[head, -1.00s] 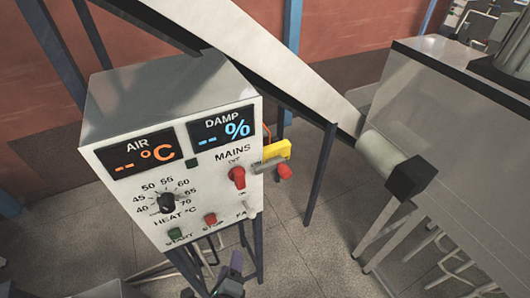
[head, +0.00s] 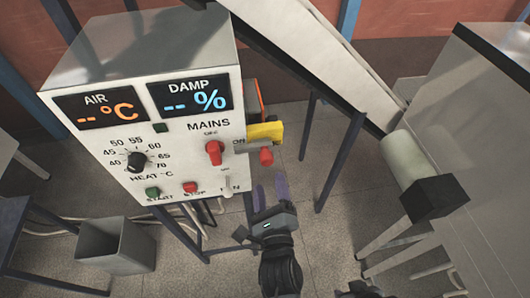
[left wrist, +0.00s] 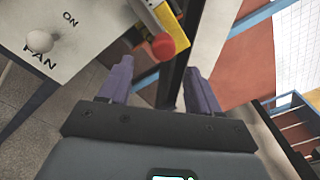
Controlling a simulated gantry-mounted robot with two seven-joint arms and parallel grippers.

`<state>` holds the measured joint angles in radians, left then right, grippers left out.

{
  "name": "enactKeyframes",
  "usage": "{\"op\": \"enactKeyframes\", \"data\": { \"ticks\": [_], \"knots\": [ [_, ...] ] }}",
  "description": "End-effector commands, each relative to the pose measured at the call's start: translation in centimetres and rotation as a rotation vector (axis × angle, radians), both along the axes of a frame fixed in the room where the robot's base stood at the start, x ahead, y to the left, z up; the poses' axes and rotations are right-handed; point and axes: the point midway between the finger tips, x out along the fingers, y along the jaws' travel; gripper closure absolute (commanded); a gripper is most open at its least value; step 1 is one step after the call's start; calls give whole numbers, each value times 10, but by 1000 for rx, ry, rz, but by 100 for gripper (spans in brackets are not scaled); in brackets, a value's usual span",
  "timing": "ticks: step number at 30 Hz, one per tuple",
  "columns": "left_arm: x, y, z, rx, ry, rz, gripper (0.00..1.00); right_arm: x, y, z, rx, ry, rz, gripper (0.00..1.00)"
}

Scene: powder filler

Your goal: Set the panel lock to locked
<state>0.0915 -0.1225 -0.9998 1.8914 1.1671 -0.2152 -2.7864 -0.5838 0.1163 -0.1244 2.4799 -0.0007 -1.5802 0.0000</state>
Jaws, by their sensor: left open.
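The white control panel (head: 190,160) stands at the left, with a red MAINS handle (head: 214,152) on its front. At its right side a grey lever with a red knob (head: 266,157) sticks out by a yellow plate (head: 265,132). No part is labelled as a lock. The lever's red knob also shows in the left wrist view (left wrist: 163,46), just ahead of and between the fingertips. My left gripper (head: 270,190) is open and empty, below the knob and apart from it. My right gripper is not seen.
A white FAN switch (head: 229,186), green START button (head: 153,193) and red STOP button (head: 190,187) line the panel's lower edge. A sloping chute (head: 310,60) on dark legs passes behind. A grey machine (head: 475,130) stands at right. A grey bin (head: 117,246) stands below.

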Motion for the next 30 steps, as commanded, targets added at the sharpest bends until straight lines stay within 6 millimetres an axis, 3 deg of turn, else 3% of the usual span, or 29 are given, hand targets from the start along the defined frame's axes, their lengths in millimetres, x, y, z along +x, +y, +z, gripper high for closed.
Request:
{"op": "enactKeyframes", "data": {
  "ticks": [18, 30],
  "knots": [
    [86, 10, 4, 1, -6, 1, 37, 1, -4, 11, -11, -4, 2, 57],
    [106, 12, 3, -2, -5, 1, 37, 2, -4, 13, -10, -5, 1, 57]
  ]
}}
